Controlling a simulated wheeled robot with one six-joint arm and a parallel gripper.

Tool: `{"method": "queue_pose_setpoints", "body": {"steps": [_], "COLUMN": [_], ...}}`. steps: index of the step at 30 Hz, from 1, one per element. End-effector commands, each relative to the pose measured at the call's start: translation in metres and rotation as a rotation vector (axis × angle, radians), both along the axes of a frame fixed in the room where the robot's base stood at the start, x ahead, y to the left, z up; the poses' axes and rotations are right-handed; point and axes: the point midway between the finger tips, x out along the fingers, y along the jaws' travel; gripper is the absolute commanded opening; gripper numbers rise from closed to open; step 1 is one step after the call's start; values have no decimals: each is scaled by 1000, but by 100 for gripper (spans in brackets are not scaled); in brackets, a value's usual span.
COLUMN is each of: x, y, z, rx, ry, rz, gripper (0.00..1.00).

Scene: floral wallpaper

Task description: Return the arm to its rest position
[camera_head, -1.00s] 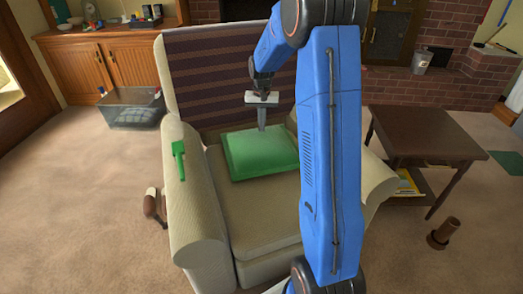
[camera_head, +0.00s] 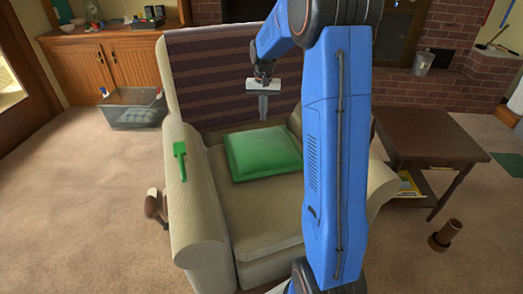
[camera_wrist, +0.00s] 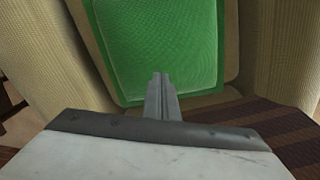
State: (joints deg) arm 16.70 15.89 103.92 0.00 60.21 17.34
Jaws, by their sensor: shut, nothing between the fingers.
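My blue arm stands up in front of the armchair and bends over toward its back. My gripper (camera_head: 263,118) hangs pointing down in front of the striped chair back, above the rear of the green cushion (camera_head: 262,152). Its fingers are together with nothing between them. The wrist view shows the closed fingers (camera_wrist: 161,78) over the cushion's edge, with the green cushion (camera_wrist: 155,45) beyond. The gripper appears apart from the cushion.
The beige armchair (camera_head: 205,215) surrounds the cushion, with a green object (camera_head: 180,160) on its left arm. A dark side table (camera_head: 430,137) stands at right. A grey bin (camera_head: 133,112) sits at back left.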

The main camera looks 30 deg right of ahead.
Motion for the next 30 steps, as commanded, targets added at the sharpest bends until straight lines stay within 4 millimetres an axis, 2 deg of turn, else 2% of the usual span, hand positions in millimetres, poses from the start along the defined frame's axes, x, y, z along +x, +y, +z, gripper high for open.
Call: {"method": "queue_pose_setpoints", "body": {"steps": [8, 11, 14, 21, 30], "x": [-1, -7, -22, -75, -150], "y": [1, 7, 19, 59, 103], "z": [1, 9, 23, 65, 98], "rx": [0, -4, -8, -26, -48], "ry": [-2, -11, -28, -87, -158], "rz": [2, 13, 37, 125, 233], "gripper": [0, 0, 0, 0, 0]}}
